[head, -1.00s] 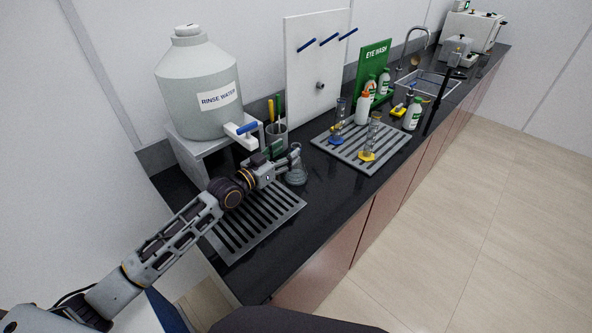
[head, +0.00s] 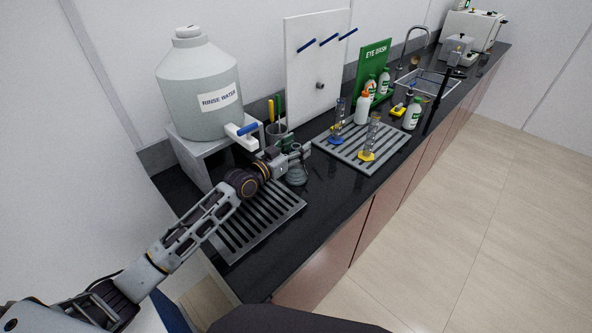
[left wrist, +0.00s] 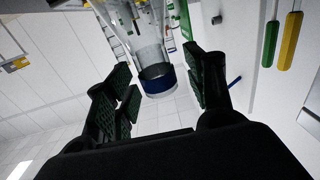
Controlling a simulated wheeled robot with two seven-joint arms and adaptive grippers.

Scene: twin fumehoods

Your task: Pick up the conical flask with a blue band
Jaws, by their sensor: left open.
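The conical flask (head: 297,177) is clear glass and stands on the black counter, just right of the near slotted grey rack. Its upper part is partly hidden by my left gripper (head: 297,154) in the head view. In the left wrist view, a clear glass neck with a dark blue band (left wrist: 158,80) shows between the two dark green finger pads of my left gripper (left wrist: 165,85). The fingers are apart, with visible gaps beside the glass, and I cannot tell any contact. My right gripper is not in view.
A large rinse water tank (head: 199,90) on a stand and a pen cup (head: 277,133) are close behind the gripper. The near rack (head: 258,222) lies below my arm. A farther rack (head: 350,150) holds two glass cylinders. The counter's front strip is clear.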

